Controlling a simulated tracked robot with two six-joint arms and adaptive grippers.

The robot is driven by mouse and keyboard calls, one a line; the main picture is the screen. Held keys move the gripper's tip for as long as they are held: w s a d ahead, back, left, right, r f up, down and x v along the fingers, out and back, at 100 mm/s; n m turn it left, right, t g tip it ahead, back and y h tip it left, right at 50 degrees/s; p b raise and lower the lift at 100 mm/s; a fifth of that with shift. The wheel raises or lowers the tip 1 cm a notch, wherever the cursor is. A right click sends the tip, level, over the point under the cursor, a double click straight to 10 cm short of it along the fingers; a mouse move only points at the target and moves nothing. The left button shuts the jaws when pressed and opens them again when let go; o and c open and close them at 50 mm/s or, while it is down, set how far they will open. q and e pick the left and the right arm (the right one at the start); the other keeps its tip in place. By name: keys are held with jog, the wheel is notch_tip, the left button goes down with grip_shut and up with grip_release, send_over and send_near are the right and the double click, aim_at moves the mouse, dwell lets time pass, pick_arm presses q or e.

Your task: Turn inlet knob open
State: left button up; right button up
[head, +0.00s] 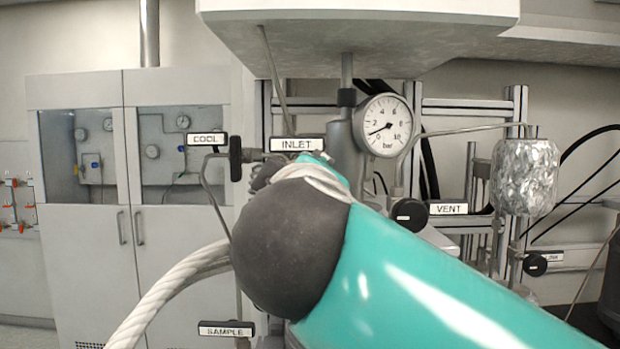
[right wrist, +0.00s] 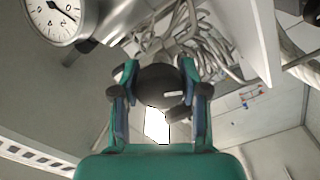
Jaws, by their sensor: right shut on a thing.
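The inlet knob is a dark round knob (right wrist: 158,84) with a small white mark, between my right gripper's fingers in the right wrist view. My right gripper (right wrist: 160,88) is shut on it, with one teal finger on each side. In the head view, the INLET label (head: 297,144) shows just above my teal right arm. The arm and its dark joint hide most of the knob and the gripper there. My left gripper is not in view.
A pressure gauge (head: 383,125) is close by at the right, its needle low on the scale. The COOL knob (head: 235,158) is just left of the inlet. The VENT knob (head: 409,214), a foil-wrapped vessel (head: 524,177) and the SAMPLE label (head: 227,328) are around my arm.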

jog(key=n+p, duration=0.1)
jog(key=n, duration=0.2)
jog(key=shift+n, duration=0.4)
jog(key=shift+a+f+n, duration=0.1)
jog(key=shift+n, duration=0.4)
jog(key=shift+f, duration=0.1)
jog(key=o, duration=1.2)
jog(key=shift+c, duration=0.2)
jog(key=s, duration=1.2)
